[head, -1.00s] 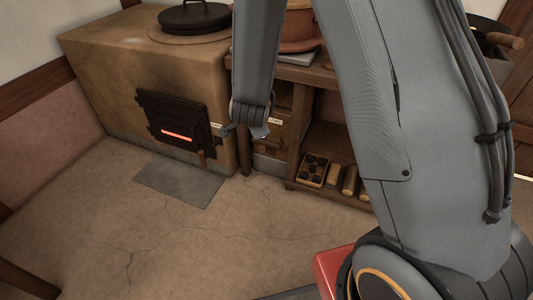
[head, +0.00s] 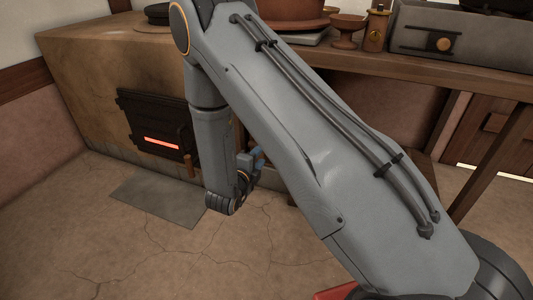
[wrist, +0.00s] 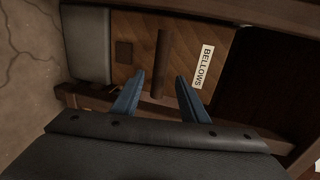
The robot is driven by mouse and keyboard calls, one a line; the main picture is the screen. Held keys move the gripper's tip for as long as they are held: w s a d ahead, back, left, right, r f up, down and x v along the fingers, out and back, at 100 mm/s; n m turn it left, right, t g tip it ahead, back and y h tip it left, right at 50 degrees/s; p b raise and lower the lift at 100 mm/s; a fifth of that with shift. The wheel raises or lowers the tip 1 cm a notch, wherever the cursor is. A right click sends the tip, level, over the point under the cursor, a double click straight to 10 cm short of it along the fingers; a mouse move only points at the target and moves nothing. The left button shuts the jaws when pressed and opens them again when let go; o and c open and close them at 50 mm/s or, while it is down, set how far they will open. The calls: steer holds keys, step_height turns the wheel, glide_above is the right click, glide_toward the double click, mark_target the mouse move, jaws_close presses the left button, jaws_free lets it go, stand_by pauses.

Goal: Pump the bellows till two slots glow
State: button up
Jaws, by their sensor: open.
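The bellows (wrist: 140,30) show in the wrist view as a brown wooden board with a white label reading BELLOWS (wrist: 203,68). A dark wooden bar, likely its handle (wrist: 161,55), stands out from the board. My gripper (wrist: 160,92) is open, with its blue fingers on either side of the bar's near end; I cannot tell whether they touch it. In the head view my gripper (head: 257,160) is partly hidden by my arm, which also covers the bellows. The stove's black iron door (head: 157,125) has one slot glowing red-orange (head: 162,143).
The clay stove (head: 85,65) stands at the left, with a grey floor plate (head: 160,200) before it. A wooden bench (head: 400,68) runs to the right, carrying a small goblet (head: 347,30) and a grey box (head: 465,42). The cracked floor (head: 60,230) at the left is clear.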

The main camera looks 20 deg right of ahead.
steer(key=b+x, duration=0.3)
steer(key=x, duration=0.4)
steer(key=shift+w, duration=0.1)
jaws_close()
